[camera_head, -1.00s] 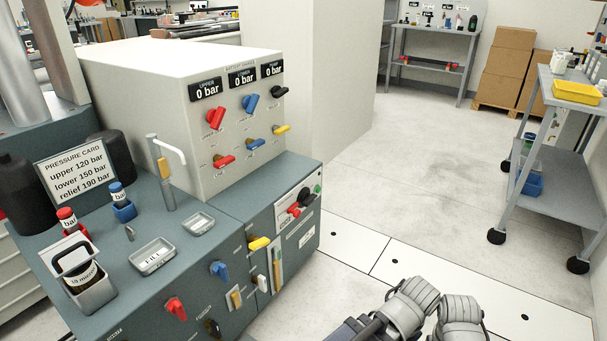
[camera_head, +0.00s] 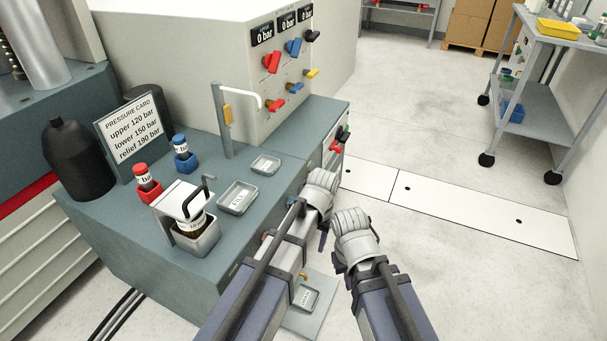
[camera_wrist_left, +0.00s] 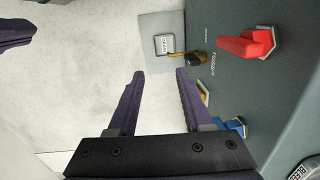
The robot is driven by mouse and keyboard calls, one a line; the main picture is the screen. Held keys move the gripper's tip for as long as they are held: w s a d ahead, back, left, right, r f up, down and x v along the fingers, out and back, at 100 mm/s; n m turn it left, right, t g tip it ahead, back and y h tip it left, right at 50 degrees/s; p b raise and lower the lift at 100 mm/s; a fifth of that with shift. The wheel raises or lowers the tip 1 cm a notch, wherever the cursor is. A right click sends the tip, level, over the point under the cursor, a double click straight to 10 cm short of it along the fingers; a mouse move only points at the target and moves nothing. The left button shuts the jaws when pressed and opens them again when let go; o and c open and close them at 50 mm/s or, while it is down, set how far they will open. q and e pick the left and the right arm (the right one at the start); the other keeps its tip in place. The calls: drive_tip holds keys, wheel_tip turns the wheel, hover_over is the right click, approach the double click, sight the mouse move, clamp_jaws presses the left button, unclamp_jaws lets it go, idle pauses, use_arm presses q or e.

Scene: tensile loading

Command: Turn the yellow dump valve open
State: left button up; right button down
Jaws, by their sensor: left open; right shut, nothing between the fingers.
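A yellow handle (camera_head: 311,73) is on the upright grey panel, below the black knob; its label is unreadable, so I cannot tell whether it is the dump valve. My left gripper (camera_wrist_left: 160,75) is open and empty, pointing at the floor beside the cabinet front. In the left wrist view a red handle (camera_wrist_left: 245,44) and a blue handle (camera_wrist_left: 233,125) lie to its right.
A small labelled tray (camera_head: 304,297) sits low by the cabinet front. The cabinet top holds a pressure card (camera_head: 130,127), bottles, shallow trays (camera_head: 238,197) and a caged jar (camera_head: 195,232). Open floor lies right, up to a grey cart (camera_head: 540,60).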

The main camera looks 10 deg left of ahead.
use_arm(q)
drive_tip(key=shift+h, duration=0.5)
drive_tip(key=w+r+p, duration=0.1)
drive_tip(key=w+r, duration=0.1)
drive_tip(key=w, duration=0.8)
drive_tip(key=w+r+p, duration=0.1)
drive_tip(key=w+p, duration=0.1)
drive_tip(key=w, duration=0.8)
drive_tip(key=w+a+r+p, duration=0.1)
drive_tip(key=w+r, duration=0.1)
drive_tip(key=w, duration=0.8)
drive_tip(key=shift+w+a+r, duration=0.1)
drive_tip(key=shift+r, duration=0.2)
drive_tip(key=shift+f, duration=0.1)
wheel_tip(320, 180, down, 8)
drive_tip(key=b, duration=0.7)
drive_tip(key=shift+r, duration=0.2)
clamp_jaws()
